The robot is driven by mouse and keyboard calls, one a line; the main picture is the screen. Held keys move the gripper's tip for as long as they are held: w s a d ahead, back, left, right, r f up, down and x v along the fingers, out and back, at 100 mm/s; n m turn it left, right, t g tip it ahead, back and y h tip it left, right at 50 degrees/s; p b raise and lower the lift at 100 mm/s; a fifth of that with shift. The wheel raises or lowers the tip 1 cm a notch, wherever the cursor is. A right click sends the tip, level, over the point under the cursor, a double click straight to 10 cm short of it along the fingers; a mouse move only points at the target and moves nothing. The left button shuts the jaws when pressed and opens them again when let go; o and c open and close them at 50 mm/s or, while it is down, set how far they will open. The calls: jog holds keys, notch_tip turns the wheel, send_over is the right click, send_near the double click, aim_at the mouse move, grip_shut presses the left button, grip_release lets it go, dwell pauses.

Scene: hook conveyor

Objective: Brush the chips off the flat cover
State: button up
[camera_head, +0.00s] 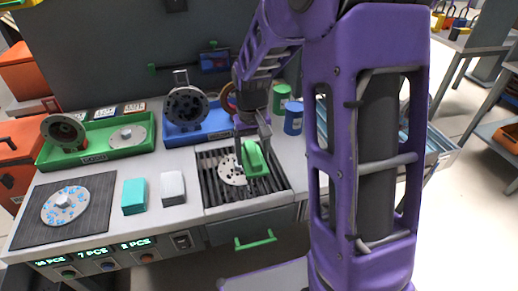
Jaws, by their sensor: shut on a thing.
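A flat, pale round cover (229,170) with small holes lies on the dark slatted grate (213,200) in the middle of the bench. Any chips on it are too small to make out. My gripper (254,142) is shut on a green brush (256,161), seen as a green block at the cover's right edge. The brush hides part of the cover's right side. I cannot tell whether the brush touches the cover. Another round part (66,206), with a raised hub and blue flecks, lies on a dark mat (88,186) at the left.
A teal block (134,196) and a white block (173,188) stand left of the grate. A green tray (97,152) with a disc and a blue tray (203,134) with a dark round housing are behind. Green and blue cans (293,118) stand right. My arm covers the right.

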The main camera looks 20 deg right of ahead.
jog(key=shift+f+b, duration=2.45)
jog(key=shift+f, duration=0.65)
jog(key=shift+f, duration=0.4)
jog(key=shift+a, duration=0.15)
jog(key=shift+a+r, duration=0.15)
jog(key=shift+a, duration=1.95)
jog(key=shift+d, duration=2.2)
jog(key=shift+a, duration=2.25)
